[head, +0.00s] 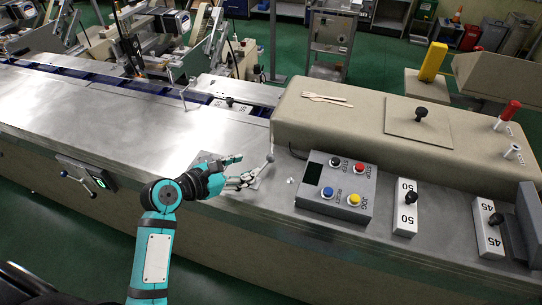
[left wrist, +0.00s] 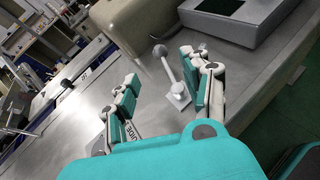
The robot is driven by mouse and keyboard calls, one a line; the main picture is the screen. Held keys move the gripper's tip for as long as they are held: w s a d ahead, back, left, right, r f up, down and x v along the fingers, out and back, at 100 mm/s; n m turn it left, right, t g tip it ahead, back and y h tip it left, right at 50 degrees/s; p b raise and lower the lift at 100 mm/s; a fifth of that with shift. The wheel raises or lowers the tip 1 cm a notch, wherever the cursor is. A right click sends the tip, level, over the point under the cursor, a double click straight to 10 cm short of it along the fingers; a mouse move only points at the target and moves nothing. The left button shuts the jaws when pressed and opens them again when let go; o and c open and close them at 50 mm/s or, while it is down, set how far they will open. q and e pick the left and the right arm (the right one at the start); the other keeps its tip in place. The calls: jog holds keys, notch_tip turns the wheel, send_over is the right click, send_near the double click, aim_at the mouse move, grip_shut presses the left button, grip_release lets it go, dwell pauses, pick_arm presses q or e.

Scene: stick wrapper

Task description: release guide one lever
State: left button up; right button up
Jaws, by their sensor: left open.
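The lever (head: 269,160) is a short metal rod with a round grey ball knob, standing tilted on a small plate on the steel table. It also shows in the left wrist view (left wrist: 167,68), with its pivot base below. A plate beside it carries lettering that seems to read "GUIDE" (left wrist: 127,132); the rest is hidden by a finger. My left gripper (head: 246,170) is open beside the lever. In the left wrist view its fingers (left wrist: 163,75) stand apart, with the lever between or just beyond them; contact cannot be told. My right gripper is not in view.
A grey button box (head: 337,187) stands right of the lever. A beige housing (head: 375,122) with two wooden sticks (head: 327,99) lies behind it. Another thin lever (head: 183,97) stands farther back. The steel table (head: 110,110) is clear to the left.

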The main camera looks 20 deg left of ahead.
aim_at(267, 159)
pick_arm(q)
jog(key=x, duration=1.1)
jog(key=shift+w+d+f+p, duration=0.1)
jog(key=shift+p, duration=0.3)
grip_shut()
jog(key=shift+w+f, duration=0.2)
